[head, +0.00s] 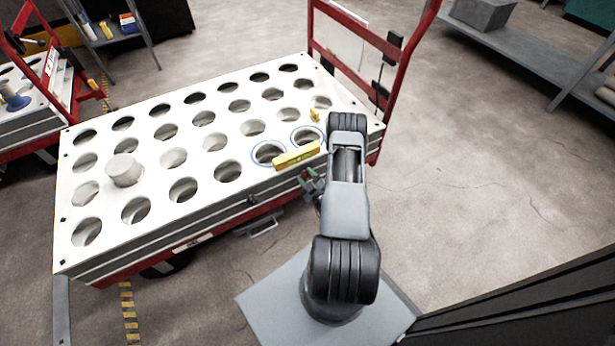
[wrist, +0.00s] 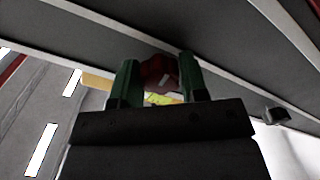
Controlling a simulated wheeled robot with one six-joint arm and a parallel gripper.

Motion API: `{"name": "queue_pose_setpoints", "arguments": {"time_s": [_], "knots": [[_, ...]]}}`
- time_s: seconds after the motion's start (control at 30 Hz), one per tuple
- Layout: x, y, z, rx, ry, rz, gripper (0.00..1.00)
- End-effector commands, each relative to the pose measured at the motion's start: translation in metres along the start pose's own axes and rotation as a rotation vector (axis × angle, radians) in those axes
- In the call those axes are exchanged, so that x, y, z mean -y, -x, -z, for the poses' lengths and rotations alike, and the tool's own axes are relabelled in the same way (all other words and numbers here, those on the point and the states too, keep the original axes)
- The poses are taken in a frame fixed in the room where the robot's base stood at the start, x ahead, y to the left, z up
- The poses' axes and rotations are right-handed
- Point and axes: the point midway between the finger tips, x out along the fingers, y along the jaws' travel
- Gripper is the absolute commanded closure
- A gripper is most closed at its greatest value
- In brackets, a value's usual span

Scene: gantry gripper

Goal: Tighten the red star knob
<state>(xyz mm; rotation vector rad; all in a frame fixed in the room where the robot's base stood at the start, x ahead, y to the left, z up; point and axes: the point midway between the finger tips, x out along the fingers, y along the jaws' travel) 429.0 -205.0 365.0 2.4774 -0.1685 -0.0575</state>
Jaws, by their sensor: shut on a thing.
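The red star knob (wrist: 158,74) shows in the wrist view between the two green fingers of my gripper (wrist: 157,82). The fingers are shut on it, one on each side, and the lower part of the knob is partly hidden behind the gripper body. In the head view my gripper (head: 312,184) is at the near long side of the white cart, just below its top edge. The knob cannot be made out clearly there.
The white cart top (head: 225,190) has many round holes. A grey cylinder (head: 124,170) stands in one hole at the left. A yellow level (head: 297,156) lies near the front edge, above my gripper. A red handle frame (head: 345,30) rises at the cart's far right end. Open floor lies right.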

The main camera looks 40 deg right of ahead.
Motion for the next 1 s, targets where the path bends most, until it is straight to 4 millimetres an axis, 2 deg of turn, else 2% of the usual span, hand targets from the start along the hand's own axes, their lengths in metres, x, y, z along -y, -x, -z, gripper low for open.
{"name": "queue_pose_setpoints", "arguments": {"time_s": [0.33, 0.77, 0.8, 1.0], "knots": [[0.0009, 0.0009, -0.0005, 0.003, -0.082, 0.001, 0.83], [0.0009, 0.0009, -0.0004, 0.003, -0.089, 0.002, 0.83], [0.0009, 0.0009, -0.0004, 0.003, -0.089, 0.001, 0.57], [0.0005, 0.0004, -0.0002, 0.001, -0.087, 0.001, 0.38]]}}
